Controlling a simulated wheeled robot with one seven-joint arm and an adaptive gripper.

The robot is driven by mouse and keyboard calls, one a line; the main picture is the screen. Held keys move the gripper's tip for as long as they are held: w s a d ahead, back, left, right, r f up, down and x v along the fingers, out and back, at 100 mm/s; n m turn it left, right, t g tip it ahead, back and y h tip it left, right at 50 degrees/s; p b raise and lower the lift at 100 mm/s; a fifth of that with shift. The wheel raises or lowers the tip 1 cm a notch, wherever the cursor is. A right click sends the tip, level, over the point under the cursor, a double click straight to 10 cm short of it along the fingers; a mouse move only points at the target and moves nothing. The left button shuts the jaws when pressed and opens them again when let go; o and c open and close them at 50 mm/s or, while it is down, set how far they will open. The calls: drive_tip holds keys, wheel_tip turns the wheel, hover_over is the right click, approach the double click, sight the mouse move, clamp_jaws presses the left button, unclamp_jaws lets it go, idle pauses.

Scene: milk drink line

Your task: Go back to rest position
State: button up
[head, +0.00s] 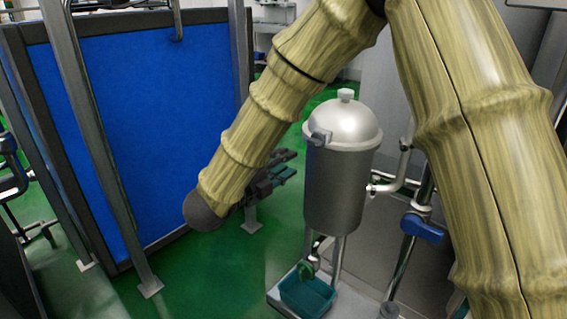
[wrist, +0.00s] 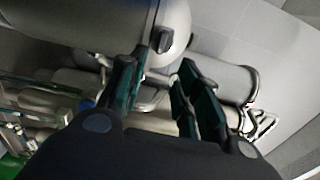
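My gripper (head: 276,172) is at the end of my arm, left of a steel tank (head: 336,185) in the head view. In the wrist view, the two dark green-black fingers of my gripper (wrist: 160,80) stand apart with a clear gap between them. I see nothing held in that gap. The grey surface of a vessel shows beyond the fingertips, but I cannot tell how far off it is.
A teal container (head: 307,292) sits on a low platform under the tank. A blue-handled valve (head: 423,229) and pipes are right of the tank. A blue framed panel (head: 150,110) stands at the left. Green floor (head: 245,275) is open between panel and tank.

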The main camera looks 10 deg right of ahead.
drive_tip(key=d+f+n+y, duration=0.3)
drive_tip(key=f+n+y, duration=0.7)
drive_tip(key=f, duration=1.5)
drive_tip(key=s+d+f+n+g+y, duration=0.1)
drive_tip(key=s+d+f+n+g, duration=0.1)
drive_tip(key=s+f+n, duration=0.6)
drive_tip(key=s+d+f+n+g+y, duration=0.1)
drive_tip(key=s+f+n+g+y, duration=0.2)
drive_tip(key=s+f, duration=0.95)
drive_tip(key=s+d+f+n+g, duration=0.2)
drive_tip(key=s+f+n+g, duration=0.15)
drive_tip(key=s, duration=0.65)
drive_tip(key=s+d+f+n+g, duration=0.2)
drive_tip(key=s+f+n+g, duration=0.15)
drive_tip(key=s, duration=0.65)
wheel_tip(320, 180, up, 27)
drive_tip(key=t+p, duration=0.1)
drive_tip(key=p, duration=2.7)
drive_tip(key=shift+w+a+f, duration=0.15)
drive_tip(key=shift+w, duration=0.2)
